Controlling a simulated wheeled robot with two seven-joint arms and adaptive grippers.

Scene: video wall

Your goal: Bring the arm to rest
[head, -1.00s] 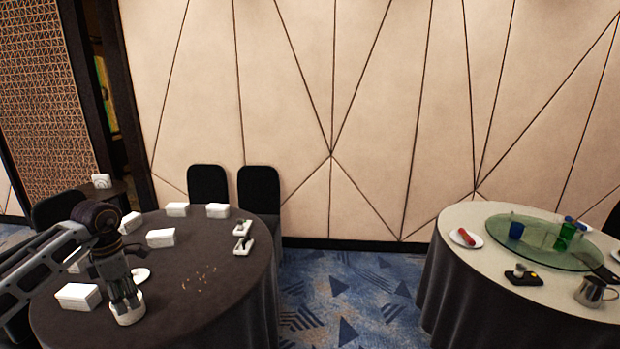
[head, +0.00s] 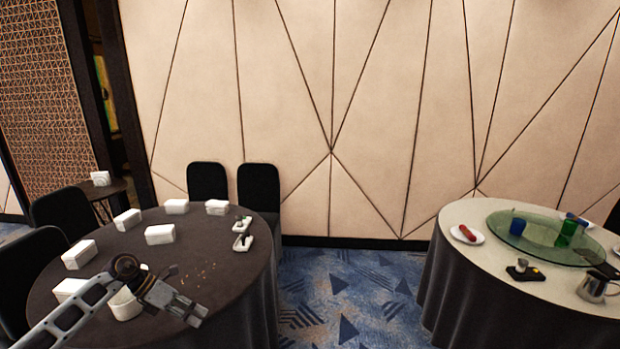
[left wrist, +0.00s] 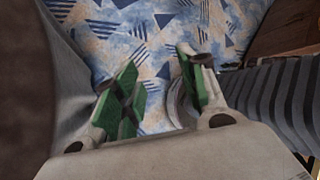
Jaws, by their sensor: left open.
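My left arm comes in from the lower left in the head view, over the dark round table (head: 215,285). My left gripper (head: 194,314) points right and down near the table's front right part. In the left wrist view its two green-padded fingers (left wrist: 160,88) are apart with carpet behind them, and nothing is held between them. My right gripper is not in view.
Several white boxes (head: 160,235) and two small white trays with dark items (head: 243,242) stand on the dark table, with scattered crumbs (head: 197,272). Chairs (head: 259,188) stand behind. A second table (head: 462,214) with a glass turntable is at right; carpet lies between.

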